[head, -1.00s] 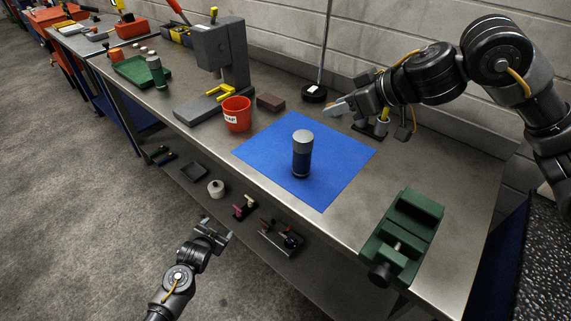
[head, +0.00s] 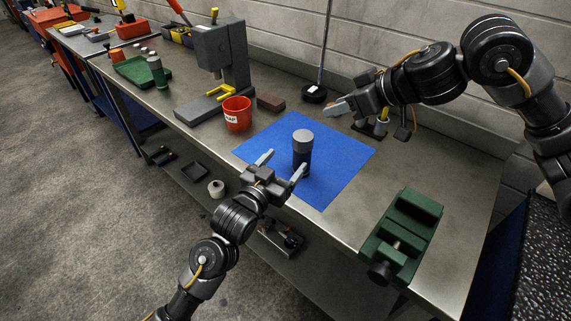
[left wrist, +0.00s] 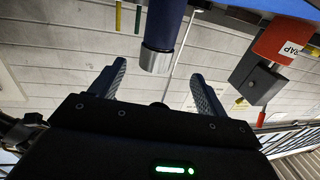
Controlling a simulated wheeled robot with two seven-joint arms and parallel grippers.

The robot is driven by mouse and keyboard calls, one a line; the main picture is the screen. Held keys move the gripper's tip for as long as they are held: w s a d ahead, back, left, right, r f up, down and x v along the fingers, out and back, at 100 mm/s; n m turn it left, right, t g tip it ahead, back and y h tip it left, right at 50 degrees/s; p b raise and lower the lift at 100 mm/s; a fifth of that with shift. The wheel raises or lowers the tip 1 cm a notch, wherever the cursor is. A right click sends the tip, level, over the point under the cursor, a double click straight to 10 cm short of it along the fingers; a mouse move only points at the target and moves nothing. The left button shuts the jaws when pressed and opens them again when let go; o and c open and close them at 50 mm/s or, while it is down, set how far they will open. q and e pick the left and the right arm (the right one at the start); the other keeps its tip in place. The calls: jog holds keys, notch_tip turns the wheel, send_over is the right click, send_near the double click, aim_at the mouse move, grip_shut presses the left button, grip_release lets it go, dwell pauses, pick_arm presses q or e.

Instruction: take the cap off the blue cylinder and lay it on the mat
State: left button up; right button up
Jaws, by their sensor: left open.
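The blue cylinder (head: 301,162) stands upright on the blue mat (head: 333,172), with its grey cap (head: 303,137) on top. My left gripper (head: 281,164) is open and empty at the mat's front edge, its fingers pointing toward the cylinder. In the left wrist view, which looks upside down, the cap (left wrist: 156,58) and the cylinder's dark blue body (left wrist: 165,22) appear ahead, between the directions of the two fingers. My right gripper (head: 340,107) is above the back of the bench, behind the mat; its finger gap is not clear.
A red bucket (head: 237,114) and a brown block (head: 271,102) stand left of and behind the mat. A grey press (head: 222,60) is farther left. A green vise (head: 403,235) sits at the front right. The mat around the cylinder is bare.

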pick_arm(q)
jog(key=x, duration=1)
jog(key=shift+w+d, duration=0.25)
jog(key=shift+d, duration=0.2)
jog(key=c, duration=1.4)
jog(key=o, duration=1.4)
jog(key=v, duration=1.2)
